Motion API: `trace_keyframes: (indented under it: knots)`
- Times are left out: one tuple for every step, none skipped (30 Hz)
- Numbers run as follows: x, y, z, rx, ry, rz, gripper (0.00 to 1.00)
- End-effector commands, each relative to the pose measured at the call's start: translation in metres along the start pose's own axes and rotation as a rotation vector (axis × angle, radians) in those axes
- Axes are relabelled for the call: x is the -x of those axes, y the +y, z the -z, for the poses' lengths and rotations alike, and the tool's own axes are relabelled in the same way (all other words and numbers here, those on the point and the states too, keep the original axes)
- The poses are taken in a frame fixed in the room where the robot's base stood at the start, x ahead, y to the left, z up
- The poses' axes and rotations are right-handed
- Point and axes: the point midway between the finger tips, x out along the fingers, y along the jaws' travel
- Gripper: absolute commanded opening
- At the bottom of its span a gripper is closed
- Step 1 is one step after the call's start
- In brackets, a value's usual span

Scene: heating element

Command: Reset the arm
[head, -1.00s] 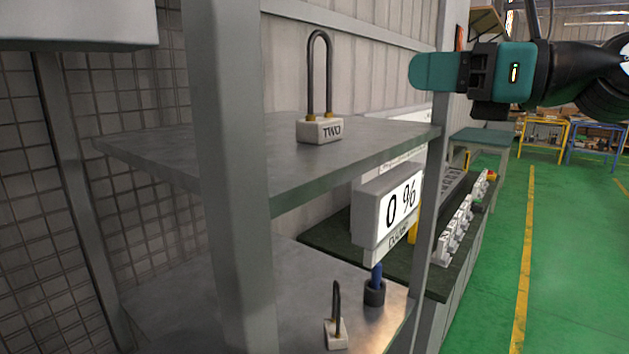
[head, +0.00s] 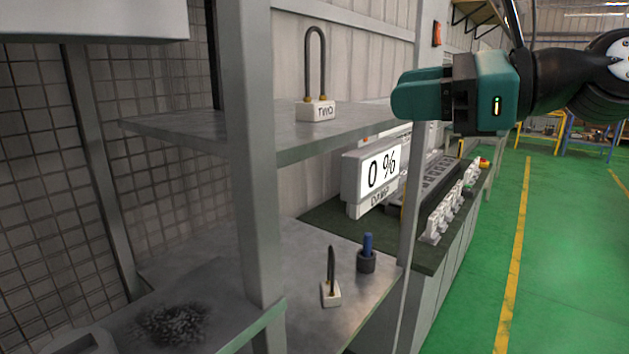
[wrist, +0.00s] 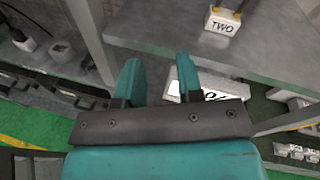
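My gripper (head: 418,98) is at the upper right of the head view, held in the air to the right of the shelf rack. In the wrist view its two teal fingers (wrist: 158,76) stand apart with nothing between them, so it is open and empty. A heating element marked TWO (head: 318,110) stands upright on the upper shelf, left of and apart from the gripper; it also shows in the wrist view (wrist: 222,22). A smaller element (head: 331,292) stands on the lower shelf, its label unreadable.
A grey rack post (head: 255,190) and the upper shelf (head: 190,122) are left of the gripper. Behind are a 0 % display (head: 380,170), a blue-topped peg (head: 367,255) and a bench with several white switches. Dark debris (head: 170,325) lies at lower left. Green floor is clear at right.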

Motion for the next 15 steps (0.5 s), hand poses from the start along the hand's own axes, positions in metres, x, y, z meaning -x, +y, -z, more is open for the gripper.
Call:
trace_keyframes:
  knots:
    - [-0.002, 0.006, 0.005, 0.054, 0.023, -0.014, 0.34]
    - [-0.003, 0.009, 0.009, 0.089, 0.038, -0.02, 0.34]
    - [-0.005, 0.014, 0.014, 0.141, 0.06, -0.034, 0.34]
    - [-0.006, 0.018, 0.018, 0.183, 0.076, -0.044, 0.34]
    - [-0.007, 0.021, 0.023, 0.226, 0.094, -0.056, 0.34]
    - [-0.008, 0.027, 0.029, 0.286, 0.118, -0.075, 0.34]
    - [-0.009, 0.032, 0.035, 0.336, 0.137, -0.092, 0.34]
    - [-0.01, 0.037, 0.04, 0.391, 0.156, -0.111, 0.34]
    - [-0.01, 0.044, 0.049, 0.469, 0.183, -0.142, 0.34]
    - [-0.011, 0.051, 0.055, 0.534, 0.204, -0.17, 0.34]
    - [-0.011, 0.058, 0.063, 0.607, 0.226, -0.203, 0.34]
    - [-0.01, 0.068, 0.074, 0.709, 0.253, -0.256, 0.34]
    - [-0.009, 0.077, 0.083, 0.793, 0.272, -0.302, 0.34]
    - [-0.007, 0.085, 0.091, 0.878, 0.288, -0.352, 0.34]
    - [-0.004, 0.097, 0.103, 0.989, 0.303, -0.425, 0.34]
